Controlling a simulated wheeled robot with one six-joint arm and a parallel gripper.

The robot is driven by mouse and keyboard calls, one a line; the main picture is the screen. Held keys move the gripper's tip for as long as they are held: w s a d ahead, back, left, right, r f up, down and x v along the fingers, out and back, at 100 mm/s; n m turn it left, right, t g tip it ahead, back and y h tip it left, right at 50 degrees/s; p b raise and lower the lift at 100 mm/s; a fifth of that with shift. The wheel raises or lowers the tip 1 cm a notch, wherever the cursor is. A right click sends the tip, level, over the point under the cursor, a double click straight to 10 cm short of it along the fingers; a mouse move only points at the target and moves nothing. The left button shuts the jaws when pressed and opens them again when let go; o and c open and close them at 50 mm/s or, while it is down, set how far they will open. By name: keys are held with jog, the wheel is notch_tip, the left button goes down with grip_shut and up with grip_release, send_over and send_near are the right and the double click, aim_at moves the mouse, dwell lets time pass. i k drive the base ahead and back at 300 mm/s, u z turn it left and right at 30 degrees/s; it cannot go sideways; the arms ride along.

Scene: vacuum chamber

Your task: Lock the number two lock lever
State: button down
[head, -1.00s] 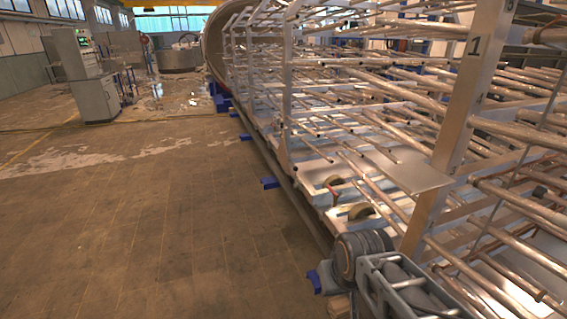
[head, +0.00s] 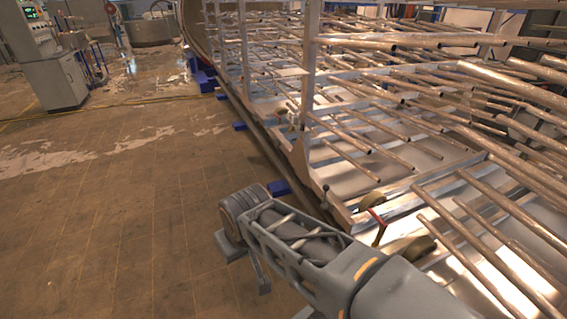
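A thin red lever (head: 377,219) stands on the side rail of the rack, in front of a round brass-coloured wheel, at the lower right of the head view. A second small upright lever with a dark knob (head: 325,190) stands farther along the same rail, to the left. I see no number by either, so I cannot tell which is number two. My arm crosses the lower middle, left of and nearer than the red lever, and hides part of the rail. I cannot make out my gripper or its fingertips.
The long metal rack (head: 420,160) with many protruding copper-coloured pipes fills the right side. Blue support blocks (head: 279,187) stick out along its base. The brown tiled floor (head: 110,220) at left is clear. A grey control cabinet (head: 50,70) stands far left.

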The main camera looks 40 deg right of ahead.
aim_at(324, 207)
jog(key=z, duration=0.45)
jog(key=i, duration=1.85)
jog(key=z, duration=0.6)
